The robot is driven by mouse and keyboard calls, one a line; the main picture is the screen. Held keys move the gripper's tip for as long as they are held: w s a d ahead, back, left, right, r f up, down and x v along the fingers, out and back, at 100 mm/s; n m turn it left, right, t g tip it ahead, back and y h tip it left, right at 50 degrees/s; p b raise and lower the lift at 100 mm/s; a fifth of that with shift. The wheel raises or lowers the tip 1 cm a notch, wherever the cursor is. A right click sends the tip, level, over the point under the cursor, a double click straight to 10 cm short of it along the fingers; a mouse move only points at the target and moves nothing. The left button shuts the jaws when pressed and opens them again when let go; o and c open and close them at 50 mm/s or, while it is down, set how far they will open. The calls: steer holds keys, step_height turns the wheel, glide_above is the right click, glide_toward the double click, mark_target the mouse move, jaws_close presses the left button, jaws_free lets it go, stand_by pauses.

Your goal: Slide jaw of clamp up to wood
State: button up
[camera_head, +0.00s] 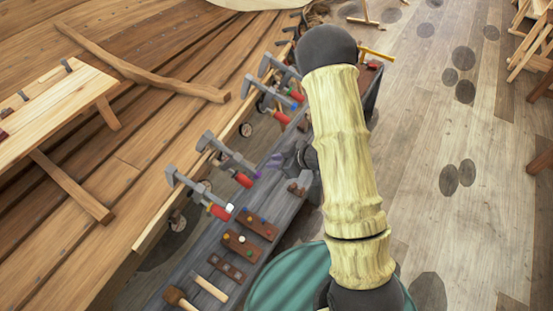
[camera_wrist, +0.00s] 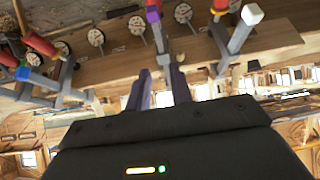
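Several grey bar clamps with red handles sit along the edge of the hull plank. The purple-tipped clamp (camera_head: 225,155) is second from the near end; the white-tipped clamp (camera_head: 190,184) is nearer. My gripper (camera_head: 277,161) is just right of the purple tip, fingers pointing at that clamp. In the wrist view the purple-tipped clamp (camera_wrist: 157,35) is straight ahead, its bar lined up with the gap between my fingers (camera_wrist: 160,80). The fingers are apart, with background showing between them. Whether they touch the clamp is unclear. The white-tipped clamp (camera_wrist: 238,35) is to the right there.
A grey bench (camera_head: 178,280) below the clamps holds brown blocks (camera_head: 240,245) and a mallet (camera_head: 178,298). Farther clamps (camera_head: 268,98) stand up the plank, also seen at left in the wrist view (camera_wrist: 45,80). Wooden floor at right is open.

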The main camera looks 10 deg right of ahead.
mark_target(241, 161)
steer(key=shift+a+f, duration=0.1)
steer(key=shift+b+x, duration=3.2)
steer(key=shift+x, duration=3.6)
steer(key=shift+w+a+r+p, duration=0.2)
steer(key=shift+w+a+r, duration=0.1)
steer(key=shift+a, duration=0.1)
steer(key=shift+w+a+r+p, duration=0.2)
steer(key=shift+w+a, duration=0.1)
steer(key=shift+a, duration=0.15)
steer(key=shift+c, duration=0.4)
steer(key=shift+w+a+r+p, duration=0.3)
steer(key=shift+a+r+p, duration=0.05)
steer(key=shift+a+r, duration=0.2)
steer(key=shift+f, duration=0.1)
steer(key=shift+s+d+f, duration=0.2)
steer(key=shift+s+d, duration=0.1)
steer(key=shift+d, duration=0.25)
